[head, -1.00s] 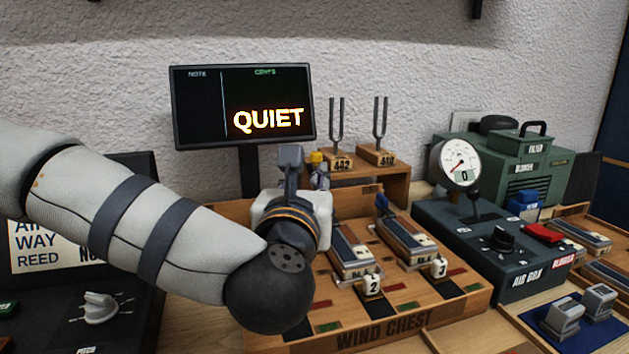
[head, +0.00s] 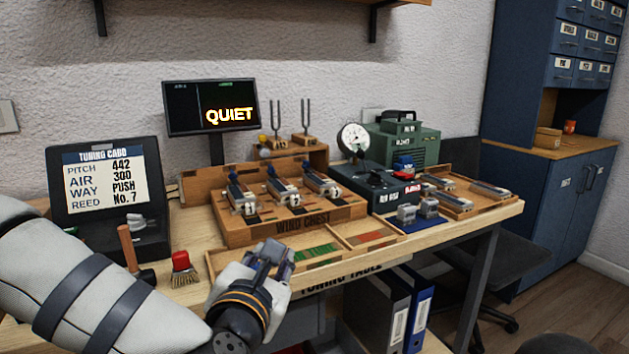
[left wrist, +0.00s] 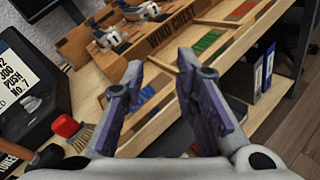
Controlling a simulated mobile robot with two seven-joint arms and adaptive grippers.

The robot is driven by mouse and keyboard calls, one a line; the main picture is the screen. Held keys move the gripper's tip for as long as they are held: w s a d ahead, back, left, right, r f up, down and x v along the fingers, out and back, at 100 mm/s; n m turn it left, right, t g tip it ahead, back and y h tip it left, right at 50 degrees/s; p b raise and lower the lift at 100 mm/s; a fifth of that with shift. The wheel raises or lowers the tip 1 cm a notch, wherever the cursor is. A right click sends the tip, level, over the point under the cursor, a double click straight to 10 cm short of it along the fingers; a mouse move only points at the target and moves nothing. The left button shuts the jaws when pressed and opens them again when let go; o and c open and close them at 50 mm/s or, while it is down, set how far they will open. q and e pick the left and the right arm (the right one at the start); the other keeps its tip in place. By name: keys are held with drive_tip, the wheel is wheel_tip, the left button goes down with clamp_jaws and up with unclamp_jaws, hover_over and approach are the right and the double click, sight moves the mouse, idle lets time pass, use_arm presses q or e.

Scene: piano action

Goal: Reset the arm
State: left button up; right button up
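My left arm comes in from the left in the head view. Its gripper (head: 270,254) is in front of the wind chest, by the table's front edge and the divided tray. In the left wrist view the two fingers (left wrist: 163,112) stand well apart with nothing between them, so the gripper is open and empty. My right gripper is not in view.
The wind chest (head: 345,228) carries three numbered reed blocks. A tuning card display (head: 105,183), a hammer (head: 126,243) and a red brush (head: 181,264) are at the left. The air box (head: 378,190) is at the right. Binders (head: 395,315) stand below the table.

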use_arm(q)
drive_tip(key=s+a+f+m+g+h+p, duration=0.1)
drive_tip(key=s+f+m+g, duration=0.3)
drive_tip(key=s+f+m, duration=0.6)
drive_tip(key=s+a+f+m+g+h+p, duration=0.1)
drive_tip(key=s+f+m+g, duration=0.4)
drive_tip(key=f, duration=0.8)
drive_tip(key=s+a+f+m+g+y, duration=0.1)
drive_tip(key=s+a+f+m+g, duration=0.1)
drive_tip(key=s, duration=0.8)
drive_tip(key=s+a+f+m+g+y+p, duration=0.1)
drive_tip(key=s+a+f+m+g, duration=0.1)
drive_tip(key=s+a+m+g, duration=0.2)
drive_tip(key=s+a+f+m+g+y+p, duration=0.1)
drive_tip(key=s+a+m, duration=0.7)
drive_tip(key=s, duration=0.8)
drive_tip(key=shift+s+f+m+g, duration=0.35)
drive_tip(key=shift+f+g, duration=0.5)
drive_tip(key=shift+g, duration=0.35)
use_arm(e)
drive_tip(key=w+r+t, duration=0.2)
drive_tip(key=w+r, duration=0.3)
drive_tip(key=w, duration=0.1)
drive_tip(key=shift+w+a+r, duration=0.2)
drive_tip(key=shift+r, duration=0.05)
